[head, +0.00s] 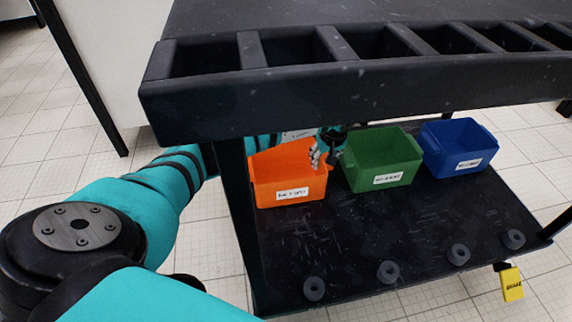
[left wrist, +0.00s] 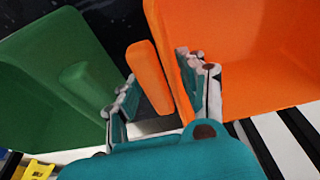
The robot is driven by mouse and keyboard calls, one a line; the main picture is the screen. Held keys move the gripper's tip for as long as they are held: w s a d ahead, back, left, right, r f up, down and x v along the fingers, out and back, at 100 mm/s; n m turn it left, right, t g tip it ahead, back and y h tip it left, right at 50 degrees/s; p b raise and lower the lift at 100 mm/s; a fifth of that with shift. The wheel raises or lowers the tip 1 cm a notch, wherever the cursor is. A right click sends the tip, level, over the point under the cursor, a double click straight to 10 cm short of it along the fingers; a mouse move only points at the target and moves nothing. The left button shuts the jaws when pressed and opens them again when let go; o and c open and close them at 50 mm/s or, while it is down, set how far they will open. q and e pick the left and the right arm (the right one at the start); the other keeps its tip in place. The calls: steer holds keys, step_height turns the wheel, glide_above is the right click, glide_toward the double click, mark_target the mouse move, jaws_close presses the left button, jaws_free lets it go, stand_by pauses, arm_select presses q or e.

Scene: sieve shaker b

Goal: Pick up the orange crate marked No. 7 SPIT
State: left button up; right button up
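The orange crate (head: 313,190) sits upright on the cart's black lower shelf, at the left end of a row of crates. Its white front label (head: 292,193) is too small to read surely. My left arm reaches in from the left, behind the cart's post. My left gripper (head: 320,155) is at the crate's right end. In the left wrist view the gripper (left wrist: 160,90) is open, astride the orange crate's (left wrist: 255,60) side wall and handle tab (left wrist: 148,75). One finger is inside the crate, the other between it and the green crate. My right gripper is not in view.
A green crate (head: 384,168) stands close to the right of the gripper, then a blue crate (head: 458,158). The cart's slotted top (head: 350,90) overhangs the shelf. A black post (head: 238,220) stands at the left. The shelf's front (head: 350,235) is mostly bare.

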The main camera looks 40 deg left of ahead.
arm_select(q)
jaws_close()
steer(key=shift+r, duration=0.25)
